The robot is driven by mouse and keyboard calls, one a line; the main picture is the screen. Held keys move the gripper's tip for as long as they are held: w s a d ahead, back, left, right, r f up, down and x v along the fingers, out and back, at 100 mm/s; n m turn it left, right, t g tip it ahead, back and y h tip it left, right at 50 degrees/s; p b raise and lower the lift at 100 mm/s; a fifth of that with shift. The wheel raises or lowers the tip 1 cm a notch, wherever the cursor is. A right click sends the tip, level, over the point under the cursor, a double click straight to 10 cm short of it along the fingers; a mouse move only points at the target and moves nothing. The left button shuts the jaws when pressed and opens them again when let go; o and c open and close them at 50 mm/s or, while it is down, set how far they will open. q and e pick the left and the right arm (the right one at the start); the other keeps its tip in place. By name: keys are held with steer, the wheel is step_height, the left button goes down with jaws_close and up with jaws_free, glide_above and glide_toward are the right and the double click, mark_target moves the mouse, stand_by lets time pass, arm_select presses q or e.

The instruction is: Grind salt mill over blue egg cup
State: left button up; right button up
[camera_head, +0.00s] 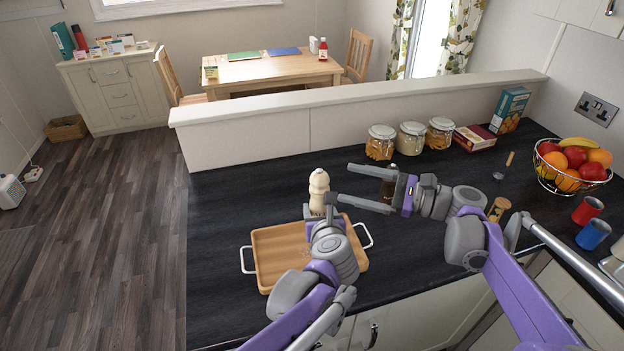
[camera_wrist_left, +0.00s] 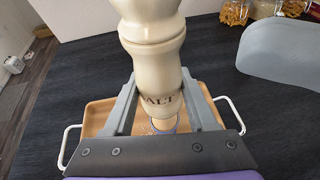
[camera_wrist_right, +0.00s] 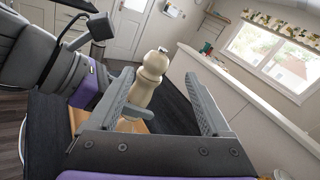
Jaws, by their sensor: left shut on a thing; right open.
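The cream salt mill (camera_head: 319,190) is upright with its head on top, lettering low on its body in the left wrist view (camera_wrist_left: 158,95). My left gripper (camera_head: 320,213) is shut on its lower body, above the wooden tray (camera_head: 272,240). My right gripper (camera_head: 340,183) is open and empty, pointing left, its fingertips close beside the mill's upper part; the right wrist view shows the mill (camera_wrist_right: 150,75) beyond the fingers. A bluish rim (camera_wrist_left: 165,127) shows under the mill in the left wrist view, mostly hidden; I cannot tell whether it is the egg cup.
A dark brown object (camera_head: 388,188) is partly behind my right gripper. Jars (camera_head: 411,138), a fruit bowl (camera_head: 572,168), a red cup (camera_head: 587,210) and a blue cup (camera_head: 593,235) stand to the right. A low wall (camera_head: 350,110) backs the counter.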

mark_target(320, 179)
steer(key=w+a+n+g, duration=0.1)
steer(key=w+a+g, duration=0.1)
steer(key=a, duration=0.8)
steer(key=shift+w+a+f+n+g+y, duration=0.2)
steer(key=shift+a+f+n+g+y, duration=0.1)
steer(key=shift+n+g, duration=0.15)
steer(key=shift+d, duration=0.1)
jaws_close()
steer(key=shift+m+t, duration=0.25)
